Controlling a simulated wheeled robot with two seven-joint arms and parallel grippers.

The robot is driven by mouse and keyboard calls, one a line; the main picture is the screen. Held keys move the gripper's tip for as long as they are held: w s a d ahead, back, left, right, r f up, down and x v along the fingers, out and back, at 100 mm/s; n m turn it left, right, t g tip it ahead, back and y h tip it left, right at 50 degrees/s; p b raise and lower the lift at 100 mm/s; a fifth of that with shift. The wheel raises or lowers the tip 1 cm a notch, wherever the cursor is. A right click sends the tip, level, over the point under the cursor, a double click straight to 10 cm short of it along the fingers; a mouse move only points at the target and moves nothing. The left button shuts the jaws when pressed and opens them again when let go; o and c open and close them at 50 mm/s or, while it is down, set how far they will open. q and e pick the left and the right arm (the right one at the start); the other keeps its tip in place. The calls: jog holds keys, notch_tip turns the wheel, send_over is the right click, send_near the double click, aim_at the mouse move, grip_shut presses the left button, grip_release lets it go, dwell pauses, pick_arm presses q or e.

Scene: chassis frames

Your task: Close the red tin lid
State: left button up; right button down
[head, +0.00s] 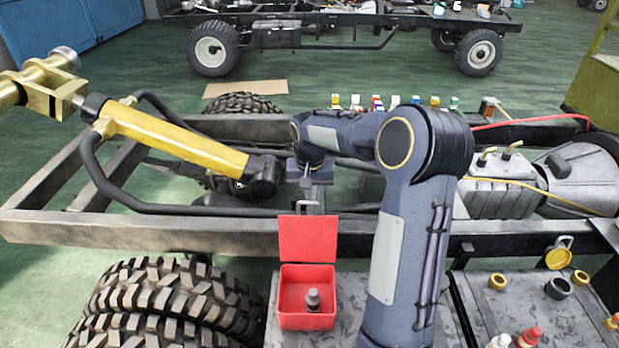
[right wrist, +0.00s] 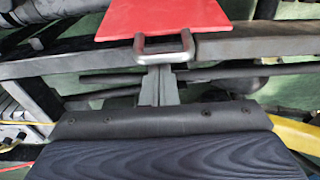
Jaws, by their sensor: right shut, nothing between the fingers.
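In the right wrist view the lid (right wrist: 165,17) and U-shaped handle (right wrist: 186,46) are just ahead of my fingers. My right gripper (head: 311,194) is shut and empty, behind the lid close to the handle. I cannot tell whether they touch. My left gripper is not in view.
A chassis frame (head: 150,235) runs across behind the tin, with large tyres (head: 150,305) at lower left. Caps and rings (head: 558,288) and bottles (head: 528,338) lie at right. Small bottles (head: 395,102) line the far side. A second chassis (head: 340,18) is farther back.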

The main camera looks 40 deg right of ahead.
aim_at(310, 223)
jog(key=s+a, duration=0.1)
jog(key=s+a+r, duration=0.1)
jog(key=shift+s+a+r, duration=0.15)
jog(key=shift+s+r, duration=0.05)
jog(key=shift+s, duration=0.2)
jog(key=shift+a, duration=0.15)
